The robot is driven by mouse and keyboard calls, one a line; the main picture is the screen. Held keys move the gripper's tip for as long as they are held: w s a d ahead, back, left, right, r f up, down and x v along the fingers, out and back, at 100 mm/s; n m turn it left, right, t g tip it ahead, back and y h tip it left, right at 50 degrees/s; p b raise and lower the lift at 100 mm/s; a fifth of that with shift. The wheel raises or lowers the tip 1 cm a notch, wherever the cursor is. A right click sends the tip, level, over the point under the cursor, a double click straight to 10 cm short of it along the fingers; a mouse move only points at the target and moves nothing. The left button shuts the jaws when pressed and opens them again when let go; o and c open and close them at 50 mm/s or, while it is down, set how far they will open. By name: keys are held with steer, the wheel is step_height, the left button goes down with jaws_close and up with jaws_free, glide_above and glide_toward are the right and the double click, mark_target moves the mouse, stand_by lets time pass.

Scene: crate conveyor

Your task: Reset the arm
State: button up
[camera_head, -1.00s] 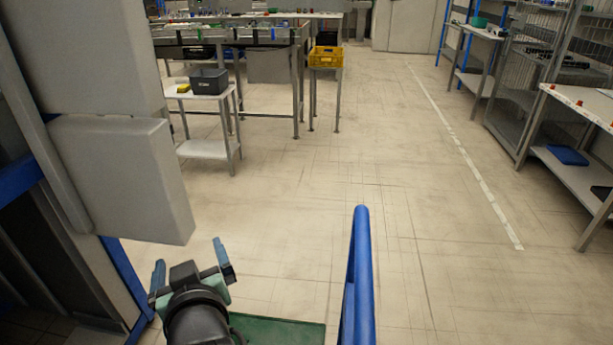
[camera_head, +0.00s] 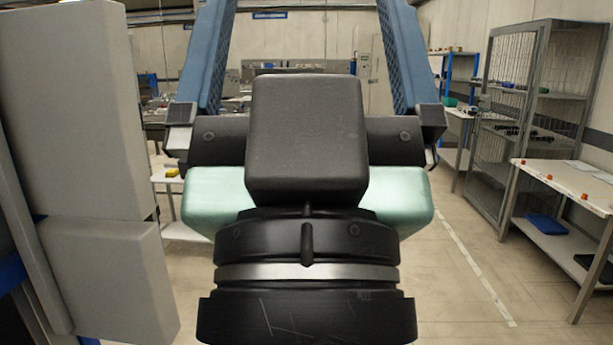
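My gripper (camera_head: 305,25) fills the middle of the head view, raised close in front of the camera. Its two blue fingers stand wide apart and point up and away from me, and their tips run to or past the top edge. The gap between the fingers is empty, with only the far room showing through it. The black wrist and pale green housing below hide most of the floor and the tables straight ahead.
A grey box-like block (camera_head: 75,110) stands close on the left. At right are a wire-mesh shelf (camera_head: 505,130) and a white-topped workbench (camera_head: 575,185) with a blue item (camera_head: 546,225) on its lower shelf. Floor with a white line (camera_head: 475,265) shows between.

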step_height(320, 180, up, 14)
steer(key=p, duration=1.1)
steer(key=shift+f+p, duration=0.15)
steer(key=shift+p, duration=0.2)
